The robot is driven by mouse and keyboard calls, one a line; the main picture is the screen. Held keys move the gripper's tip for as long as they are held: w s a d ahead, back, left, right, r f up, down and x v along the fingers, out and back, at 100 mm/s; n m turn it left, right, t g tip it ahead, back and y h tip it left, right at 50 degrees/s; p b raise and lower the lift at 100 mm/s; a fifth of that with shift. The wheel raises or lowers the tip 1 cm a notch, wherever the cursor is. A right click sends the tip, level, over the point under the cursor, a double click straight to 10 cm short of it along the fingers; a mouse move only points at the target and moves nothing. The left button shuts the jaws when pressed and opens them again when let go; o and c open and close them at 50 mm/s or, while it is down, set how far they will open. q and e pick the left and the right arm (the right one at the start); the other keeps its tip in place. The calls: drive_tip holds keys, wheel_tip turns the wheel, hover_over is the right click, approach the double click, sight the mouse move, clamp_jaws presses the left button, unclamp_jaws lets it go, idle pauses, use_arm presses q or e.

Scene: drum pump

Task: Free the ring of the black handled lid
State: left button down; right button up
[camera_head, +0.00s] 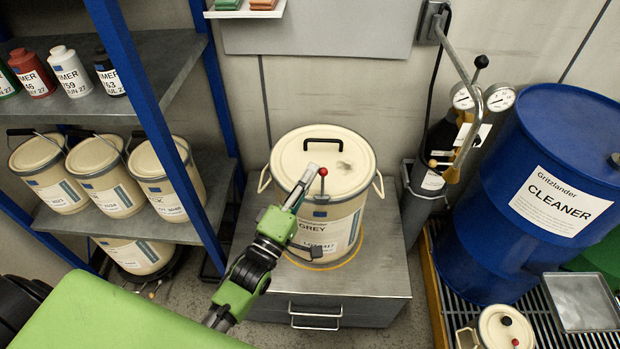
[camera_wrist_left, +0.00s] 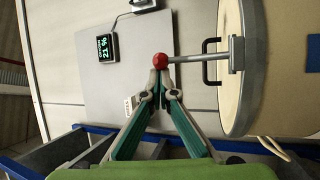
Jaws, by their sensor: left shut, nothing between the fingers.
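The cream drum marked GREY (camera_head: 322,238) stands on a grey metal cabinet. Its cream lid (camera_head: 350,165) is on top, with a black handle (camera_head: 323,141). The ring (camera_head: 369,176) runs around the lid's rim. A lever with a red knob (camera_head: 323,172) stands at the rim's front. In the left wrist view, the red knob (camera_wrist_left: 160,60) ends a metal bar (camera_wrist_left: 200,63) reaching to the rim. My left gripper (camera_head: 311,172) is shut and empty, its fingertips (camera_wrist_left: 160,82) right by the knob. I cannot tell whether they touch it. My right gripper is not in view.
A shelf (camera_head: 130,235) with cream buckets and a blue post stands left. A gas bottle with gauges (camera_head: 482,97) and a blue CLEANER drum (camera_head: 530,190) stand right. The cabinet top (camera_head: 380,270) has bare room beside the drum. A wall panel (camera_head: 320,30) is behind.

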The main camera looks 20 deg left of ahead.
sight(321, 174)
use_arm(q)
drive_tip(key=shift+m+t+h, duration=0.3)
drive_tip(key=shift+m+t, duration=0.1)
drive_tip(key=shift+t, duration=0.1)
drive_tip(key=shift+s+d+f+b, duration=0.1)
drive_tip(key=shift+s+d+f, duration=0.15)
drive_tip(key=shift+s, duration=0.5)
drive_tip(key=shift+s+d+f+b, duration=0.1)
drive_tip(key=shift+s+d+f, duration=0.15)
drive_tip(key=shift+s, duration=0.45)
drive_tip(key=shift+s+d+f+b, duration=0.15)
drive_tip(key=shift+s+f, duration=0.2)
drive_tip(key=shift+s, duration=0.4)
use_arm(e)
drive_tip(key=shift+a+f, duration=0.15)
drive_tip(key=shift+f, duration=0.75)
